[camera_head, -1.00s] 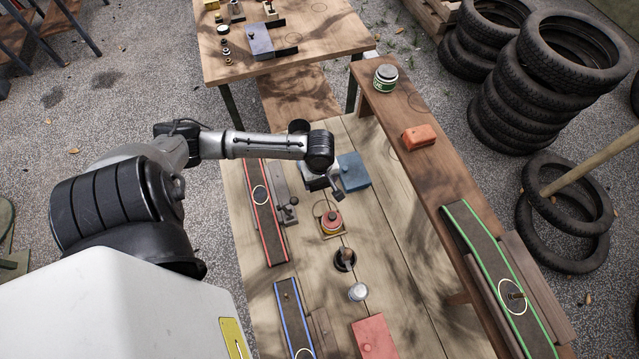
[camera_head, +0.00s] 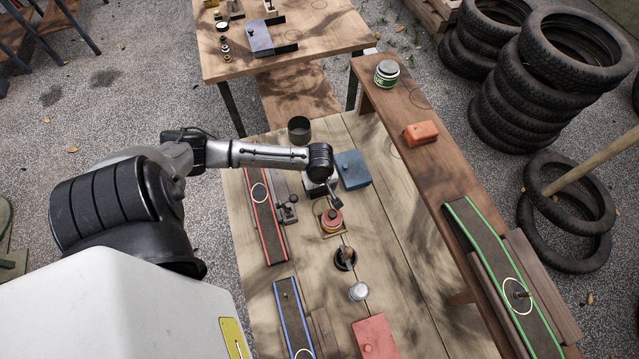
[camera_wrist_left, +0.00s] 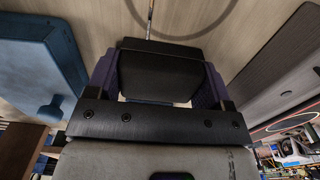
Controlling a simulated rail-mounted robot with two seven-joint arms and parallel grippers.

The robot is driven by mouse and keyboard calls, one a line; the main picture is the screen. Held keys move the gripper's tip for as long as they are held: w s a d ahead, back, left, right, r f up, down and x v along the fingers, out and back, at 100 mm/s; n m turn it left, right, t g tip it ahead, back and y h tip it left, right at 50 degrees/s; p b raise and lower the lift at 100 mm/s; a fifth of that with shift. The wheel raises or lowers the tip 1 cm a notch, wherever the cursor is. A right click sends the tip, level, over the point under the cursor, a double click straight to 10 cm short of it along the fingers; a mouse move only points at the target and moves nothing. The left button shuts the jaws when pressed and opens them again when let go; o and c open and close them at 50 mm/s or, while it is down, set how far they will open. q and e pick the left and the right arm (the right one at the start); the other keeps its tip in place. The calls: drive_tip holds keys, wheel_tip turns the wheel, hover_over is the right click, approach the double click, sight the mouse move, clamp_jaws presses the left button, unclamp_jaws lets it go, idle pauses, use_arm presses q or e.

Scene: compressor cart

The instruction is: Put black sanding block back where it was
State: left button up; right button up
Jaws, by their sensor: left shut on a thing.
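My left gripper (camera_head: 329,196) is low over the middle of the wooden worktable (camera_head: 400,285), between the blue box and the red round-topped object. In the left wrist view my left gripper (camera_wrist_left: 160,80) is shut on the black sanding block (camera_wrist_left: 160,70), which sits between its purple-sided fingers. In the head view the block is too small and covered to make out clearly. Part of a dark ring mark (camera_wrist_left: 215,25) shows on the wood beyond the block in the wrist view. My right gripper is not in view.
A blue box (camera_head: 353,170) stands close right of my gripper. A red round-topped object (camera_head: 332,221) is just in front of it. A red-edged belt strip (camera_head: 266,218) lies to the left. A dark can (camera_head: 299,130) stands behind. A raised brown shelf (camera_head: 435,175) runs along the right.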

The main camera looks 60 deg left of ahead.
use_arm(q)
drive_tip(key=o, duration=1)
drive_tip(key=shift+c, duration=0.2)
drive_tip(key=shift+r, duration=0.1)
wheel_tip(320, 180, up, 12)
drive_tip(key=p, duration=0.2)
